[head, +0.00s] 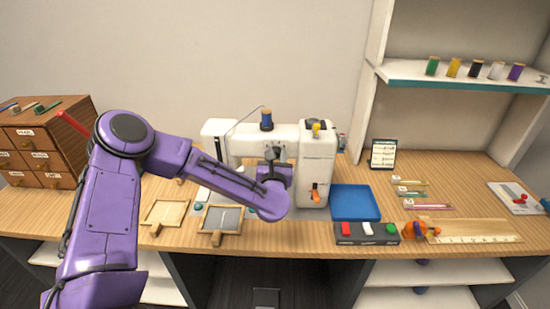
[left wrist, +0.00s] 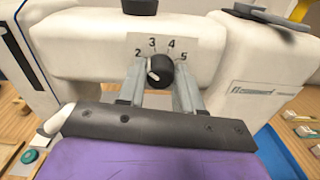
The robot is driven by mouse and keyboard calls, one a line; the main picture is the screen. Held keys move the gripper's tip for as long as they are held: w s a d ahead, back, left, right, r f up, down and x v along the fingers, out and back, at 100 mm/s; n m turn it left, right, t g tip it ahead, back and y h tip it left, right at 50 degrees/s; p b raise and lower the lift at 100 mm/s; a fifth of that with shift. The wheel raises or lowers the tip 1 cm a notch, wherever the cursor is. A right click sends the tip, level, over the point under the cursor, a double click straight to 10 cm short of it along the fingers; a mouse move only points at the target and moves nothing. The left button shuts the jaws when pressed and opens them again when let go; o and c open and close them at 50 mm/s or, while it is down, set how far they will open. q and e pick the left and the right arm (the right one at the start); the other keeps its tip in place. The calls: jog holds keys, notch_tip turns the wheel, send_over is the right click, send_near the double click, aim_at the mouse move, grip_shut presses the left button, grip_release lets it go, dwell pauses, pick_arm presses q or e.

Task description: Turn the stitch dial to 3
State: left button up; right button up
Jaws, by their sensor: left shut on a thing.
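The white sewing machine (head: 316,165) stands on the wooden table. Its black stitch dial (left wrist: 160,72) shows in the left wrist view, under the printed numbers 2, 3, 4 and 5. A white mark sits on the left part of the dial, on the side of the 2; its exact reading is hard to tell. My left gripper (left wrist: 160,88) has one grey finger on each side of the dial and is shut on it. In the head view my left gripper (head: 274,168) is in front of the machine and hides the dial. My right gripper is not in view.
A blue tray (head: 355,203) lies right of the machine, behind a dark block (head: 366,233) with red, white and green buttons. Small framed pieces (head: 165,212) lie at the front left. A wooden drawer box (head: 42,145) stands at the far left. A spool shelf (head: 465,76) hangs at the upper right.

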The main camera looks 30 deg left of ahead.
pick_arm(q)
jog(key=shift+m+b, duration=0.7)
jog(key=shift+m, duration=2.6)
jog(key=o, duration=1)
jog(key=shift+o, duration=0.2)
jog(key=shift+s, duration=0.1)
